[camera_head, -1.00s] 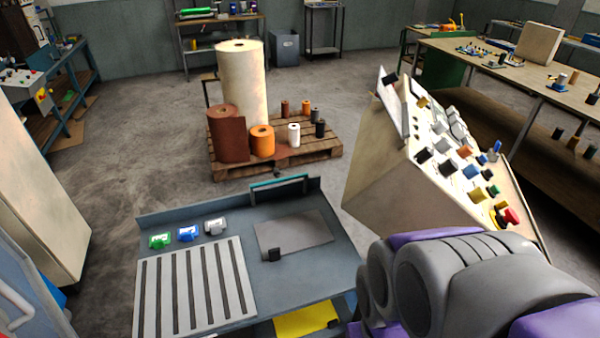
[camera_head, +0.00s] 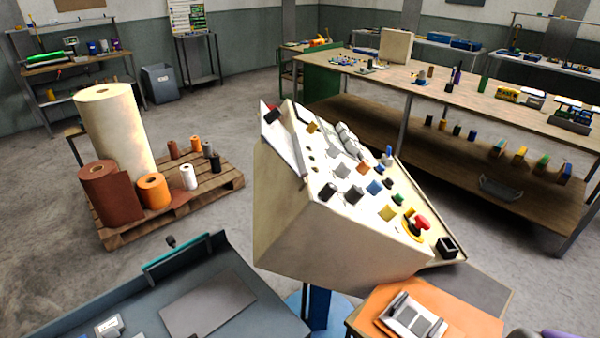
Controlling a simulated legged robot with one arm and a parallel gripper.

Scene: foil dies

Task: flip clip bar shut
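I cannot tell for sure which part is the clip bar. A teal bar (camera_head: 178,258) stands along the back edge of the grey bench (camera_head: 262,310), with a small black knob beside it. A silver clamp-like device (camera_head: 412,316) sits on an orange mat (camera_head: 470,324) at the bottom right; whether any bar on it is open or shut is too small to tell. My gripper is not in view; only a sliver of my purple and grey arm shows at the bottom right corner.
A cream control console (camera_head: 335,225) with knobs and a red button stands between the bench and the mat. A pallet (camera_head: 225,185) with rolls stands at left. A long wooden worktable (camera_head: 440,85) is behind. Grey floor lies open between them.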

